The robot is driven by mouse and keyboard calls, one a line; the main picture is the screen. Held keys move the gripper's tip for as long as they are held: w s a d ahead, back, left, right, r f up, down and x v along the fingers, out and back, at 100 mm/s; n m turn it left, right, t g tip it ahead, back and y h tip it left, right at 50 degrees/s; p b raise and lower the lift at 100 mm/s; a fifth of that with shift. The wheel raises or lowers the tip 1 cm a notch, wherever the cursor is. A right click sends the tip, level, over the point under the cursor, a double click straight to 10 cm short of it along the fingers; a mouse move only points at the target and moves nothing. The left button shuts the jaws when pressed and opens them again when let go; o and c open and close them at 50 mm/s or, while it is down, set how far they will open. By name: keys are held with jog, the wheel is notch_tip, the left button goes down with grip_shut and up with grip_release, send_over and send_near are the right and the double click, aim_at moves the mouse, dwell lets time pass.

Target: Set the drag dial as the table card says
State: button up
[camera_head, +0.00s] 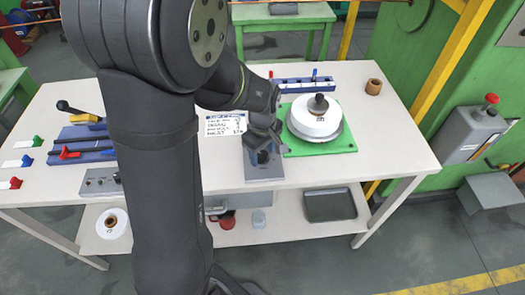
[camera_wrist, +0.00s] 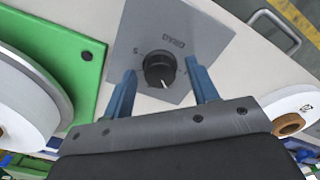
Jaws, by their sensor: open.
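The drag dial is a black knob (camera_wrist: 160,72) with a pale pointer line, on a grey plate (camera_wrist: 190,28) marked DRAG. In the wrist view the pointer faces the gripper side, and a scale mark like 5 shows left of the knob. My gripper (camera_wrist: 160,85) is open, its blue fingers on either side of the knob; I cannot tell whether they touch it. In the head view my gripper (camera_head: 262,148) is over the grey plate (camera_head: 265,172) and hides most of the dial. The white table card (camera_head: 225,124) stands behind my arm, partly covered, its text too small to read surely.
A white spool (camera_head: 314,117) sits on a green base (camera_head: 338,143) right of the dial. A blue rack (camera_head: 290,84) is behind it, and a small brown ring (camera_head: 374,87) stands further right. Blue fixtures with levers (camera_head: 85,150) are at left. The front right tabletop is clear.

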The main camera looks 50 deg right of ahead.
jog(key=c, duration=1)
jog(key=shift+m, duration=0.4)
jog(key=m, duration=0.4)
jog(key=shift+m, duration=0.3)
jog(key=m, duration=0.4)
jog(key=shift+m, duration=0.3)
jog(key=m, duration=0.5)
jog(key=shift+m, duration=2.4)
